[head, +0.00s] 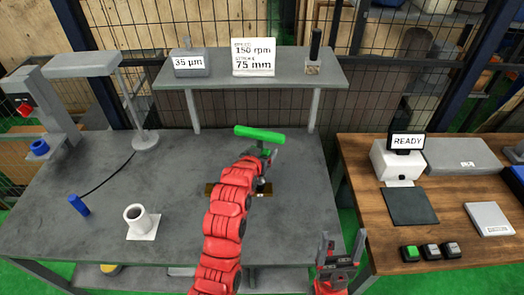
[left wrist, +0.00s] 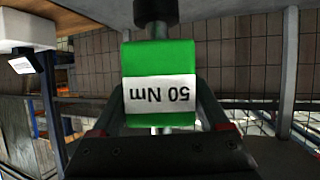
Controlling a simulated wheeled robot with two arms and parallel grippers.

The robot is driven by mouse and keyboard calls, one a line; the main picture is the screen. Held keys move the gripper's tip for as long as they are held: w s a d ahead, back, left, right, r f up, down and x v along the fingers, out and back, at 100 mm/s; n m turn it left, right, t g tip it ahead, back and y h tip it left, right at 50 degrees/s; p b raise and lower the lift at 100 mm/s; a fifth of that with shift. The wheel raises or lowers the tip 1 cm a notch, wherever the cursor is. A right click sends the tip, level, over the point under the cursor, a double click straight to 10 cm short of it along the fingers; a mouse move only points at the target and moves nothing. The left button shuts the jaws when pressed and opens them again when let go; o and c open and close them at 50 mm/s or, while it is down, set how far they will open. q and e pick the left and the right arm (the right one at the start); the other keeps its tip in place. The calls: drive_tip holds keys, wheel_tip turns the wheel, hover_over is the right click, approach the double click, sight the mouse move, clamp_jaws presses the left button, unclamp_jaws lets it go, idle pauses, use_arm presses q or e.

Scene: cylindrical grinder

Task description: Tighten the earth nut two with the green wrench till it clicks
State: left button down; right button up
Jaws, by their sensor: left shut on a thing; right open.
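The green wrench (head: 260,133) shows in the head view as a green bar above the middle of the grey table. My left gripper (head: 264,152) is shut on it. In the left wrist view the green wrench (left wrist: 160,58) sits between my fingers, with an upside-down "50 Nm" label and a dark round end at the top. A brass-coloured bar (head: 213,189) lies on the table, partly hidden behind my left arm. I cannot make out earth nut two or whether the wrench touches anything. My right gripper (head: 341,256) is open and empty at the table's front right.
A grey shelf (head: 230,75) stands behind the wrench, holding signs and a block. A white cup (head: 137,217) and a blue cylinder (head: 78,205) stand on the left of the grey table (head: 60,235). A wooden table (head: 365,180) with a "READY" display (head: 406,141) is at right.

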use_arm(q)
drive_tip(key=shift+f+b, duration=0.45)
drive_tip(key=shift+f, duration=0.35)
drive_tip(key=shift+f+b, duration=0.25)
drive_tip(key=shift+b, duration=0.25)
idle(0.7)
drive_tip(key=m+g+h+b, duration=0.1)
drive_tip(key=m+h+b, duration=0.1)
drive_tip(key=b, duration=0.3)
drive_tip(key=s+m+g+h+b, duration=0.1)
drive_tip(key=m+g+h+b, duration=0.1)
drive_tip(key=b, duration=0.4)
drive_tip(key=d+m+g+h+b, duration=0.1)
drive_tip(key=m+g+h+b, duration=0.1)
drive_tip(key=b, duration=0.4)
drive_tip(key=shift+s+d+f+m+h, duration=0.1)
drive_tip(key=shift+s+m+h, duration=0.3)
drive_tip(key=shift+m, duration=0.3)
drive_tip(key=shift+w+d+f+m+g+b, duration=0.1)
drive_tip(key=shift+w+f+m+g+b, duration=0.2)
drive_tip(key=shift+b, duration=0.35)
idle(0.7)
